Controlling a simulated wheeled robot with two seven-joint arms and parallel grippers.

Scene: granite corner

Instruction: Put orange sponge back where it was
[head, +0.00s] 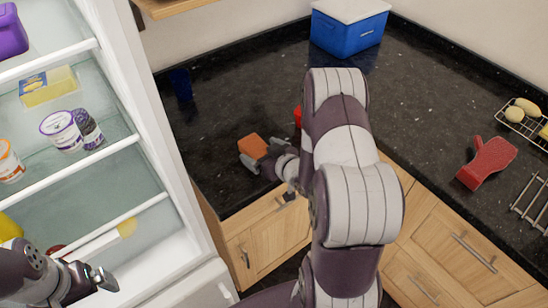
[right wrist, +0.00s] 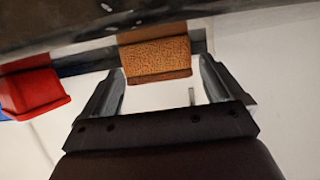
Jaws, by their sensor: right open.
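The orange sponge (head: 253,146) lies on the dark granite counter (head: 225,180), near its front left part. My right gripper (head: 264,152) is at the sponge, with its fingers apart. In the right wrist view the sponge (right wrist: 157,58) shows between the fingertips of the open right gripper (right wrist: 160,80), with visible gaps on both sides. My left gripper (head: 92,275) is at the lower left, by the open fridge, away from the sponge; its jaw opening is unclear.
A red object (head: 298,117) stands behind my right arm, partly hidden. A blue cooler (head: 348,30) is at the back, a dark blue cup (head: 181,84) at the left. A red item (head: 487,163) and a wire rack (head: 520,122) are at the right. The fridge (head: 130,90) bounds the left.

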